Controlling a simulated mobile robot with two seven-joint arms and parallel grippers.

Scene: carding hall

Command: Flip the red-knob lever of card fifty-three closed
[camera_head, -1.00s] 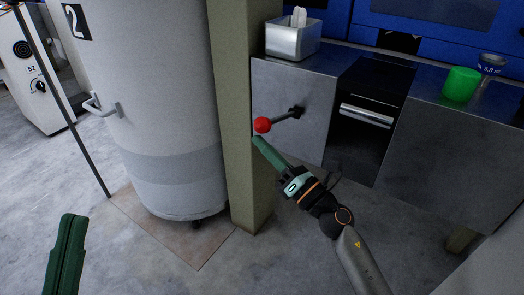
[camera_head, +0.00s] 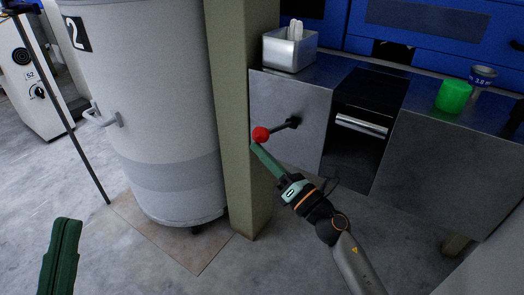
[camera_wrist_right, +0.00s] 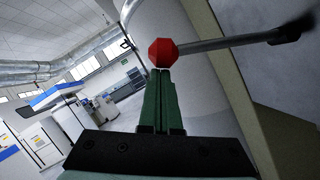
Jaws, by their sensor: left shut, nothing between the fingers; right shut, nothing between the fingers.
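The lever's red knob (camera_head: 261,134) is on a dark rod (camera_head: 281,127) that sticks out from the grey metal cabinet front (camera_head: 300,105), left of a black panel. My right gripper (camera_head: 256,148) is shut and empty, its green fingertips just below the knob. In the right wrist view the red knob (camera_wrist_right: 162,52) appears right at the tips of the shut fingers (camera_wrist_right: 162,74), with the rod running right to its pivot; whether they touch I cannot tell. My left gripper (camera_head: 66,225) is shut and empty at the lower left, away from the lever.
An olive post (camera_head: 235,190) stands just left of the knob, close to my right fingertips. A large grey can (camera_head: 150,110) marked 2 is left of it. On the cabinet top are a metal box (camera_head: 289,50) and a green cup (camera_head: 453,96). Floor in front is clear.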

